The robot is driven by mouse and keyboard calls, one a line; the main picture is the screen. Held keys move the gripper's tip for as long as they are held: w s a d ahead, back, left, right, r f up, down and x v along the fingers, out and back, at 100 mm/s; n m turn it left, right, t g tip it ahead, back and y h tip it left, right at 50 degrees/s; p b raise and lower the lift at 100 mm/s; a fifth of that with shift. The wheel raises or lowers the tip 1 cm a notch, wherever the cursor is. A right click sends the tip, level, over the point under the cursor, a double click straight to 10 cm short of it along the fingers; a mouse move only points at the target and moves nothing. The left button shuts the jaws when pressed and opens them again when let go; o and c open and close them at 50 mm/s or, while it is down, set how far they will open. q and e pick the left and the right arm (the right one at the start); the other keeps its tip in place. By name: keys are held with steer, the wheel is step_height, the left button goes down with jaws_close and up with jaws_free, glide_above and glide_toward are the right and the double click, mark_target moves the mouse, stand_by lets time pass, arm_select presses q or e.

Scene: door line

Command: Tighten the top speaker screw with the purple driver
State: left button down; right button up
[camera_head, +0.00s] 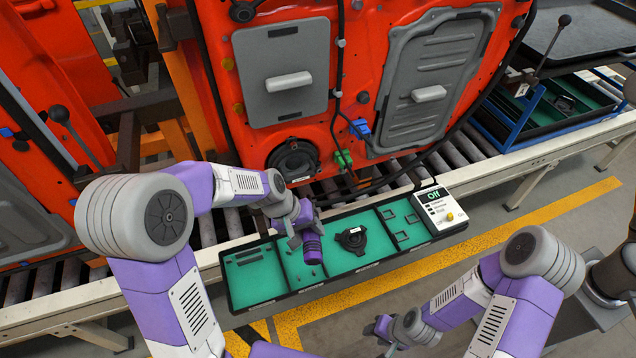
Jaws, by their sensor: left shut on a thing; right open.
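My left gripper (303,224) is shut on the purple driver (313,248) and holds it over the green-lined parts tray (262,306). The driver's thick purple body hangs down; its tip cannot be made out. A round black speaker (292,161) sits in the lower part of the orange door panel (345,60), behind and above the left gripper. Its screws are too small to tell, and my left arm passes close in front of its lower edge. My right gripper (382,326) is open, low in the picture, apart from the tray and the door.
Another black speaker-like part (352,239) lies in the tray's middle compartment. A white control box (441,208) reading "Off" stands at the tray's right end. Roller conveyor (470,150) runs under the door. A blue-framed rack (540,105) stands at right.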

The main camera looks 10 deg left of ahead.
arm_select(q)
step_height(320, 180, up, 12)
steer(key=d+n+t+h+p, duration=0.2)
steer(key=n+t+p, duration=0.1)
steer(key=p, duration=0.1)
steer(key=w+a, duration=0.3)
steer(key=w, duration=0.2)
steer(key=shift+w+a+r+p, duration=0.15)
steer(key=shift+w+a+p, duration=0.05)
steer(key=shift+p, duration=0.2)
arm_select(e)
step_height(320, 180, up, 6)
steer(key=shift+r, duration=0.15)
arm_select(q)
steer(key=shift+w+a+r+y, duration=0.15)
steer(key=shift+w+a+y, duration=0.15)
steer(key=shift+w+a, duration=0.55)
arm_select(e)
steer(key=shift+s, duration=0.15)
stand_by(1.5)
arm_select(q)
steer(key=shift+d, duration=0.25)
steer(key=s+d+b, duration=0.1)
steer(key=s+d, duration=0.3)
steer(key=s, duration=0.1)
steer(key=shift+s, duration=0.35)
arm_select(e)
steer(key=shift+f, duration=0.5)
